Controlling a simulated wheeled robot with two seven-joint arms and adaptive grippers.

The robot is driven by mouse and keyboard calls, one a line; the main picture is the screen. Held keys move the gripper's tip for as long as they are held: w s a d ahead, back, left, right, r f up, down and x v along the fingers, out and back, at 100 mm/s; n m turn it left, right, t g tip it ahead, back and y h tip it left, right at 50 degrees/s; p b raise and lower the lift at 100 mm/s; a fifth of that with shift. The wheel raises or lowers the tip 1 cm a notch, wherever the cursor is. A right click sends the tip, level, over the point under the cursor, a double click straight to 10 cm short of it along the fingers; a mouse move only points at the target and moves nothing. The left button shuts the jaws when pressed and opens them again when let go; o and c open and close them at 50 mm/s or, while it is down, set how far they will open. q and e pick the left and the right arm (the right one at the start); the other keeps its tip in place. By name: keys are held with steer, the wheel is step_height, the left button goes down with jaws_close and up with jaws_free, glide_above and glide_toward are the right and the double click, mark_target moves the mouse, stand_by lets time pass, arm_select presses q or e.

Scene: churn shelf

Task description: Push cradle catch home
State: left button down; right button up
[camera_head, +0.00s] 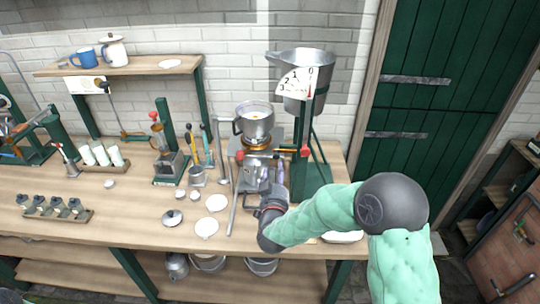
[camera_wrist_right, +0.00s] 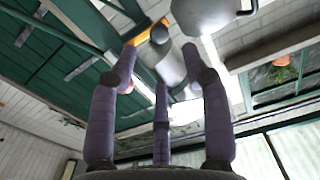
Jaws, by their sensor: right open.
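A green stand (camera_head: 311,175) on the bench carries a pale dial (camera_head: 297,86) and a large metal jug (camera_head: 318,62). A metal pot (camera_head: 257,127) sits low beside it on a copper-coloured ring. A bar with red ends (camera_head: 303,152) runs below the pot; I cannot tell for certain which part is the catch. My right gripper (camera_head: 266,188) is just in front of and below this bar, partly hidden by its own wrist. In the right wrist view its purple fingers (camera_wrist_right: 160,75) are spread and empty, below an orange bar (camera_wrist_right: 148,38) and grey cylinder.
White discs (camera_head: 207,227), a small lidded dish (camera_head: 172,217) and a long metal rod (camera_head: 233,208) lie left of my gripper. Several bottles in a rack (camera_head: 58,215) stand at far left. A wooden shelf (camera_head: 135,68) is above. A green door (camera_head: 440,90) is at right.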

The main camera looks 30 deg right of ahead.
mark_target(276, 157)
steer(key=b+x, duration=0.1)
steer(key=x, duration=0.8)
steer(key=shift+w+d, duration=0.1)
steer(key=shift+w, duration=0.1)
jaws_close()
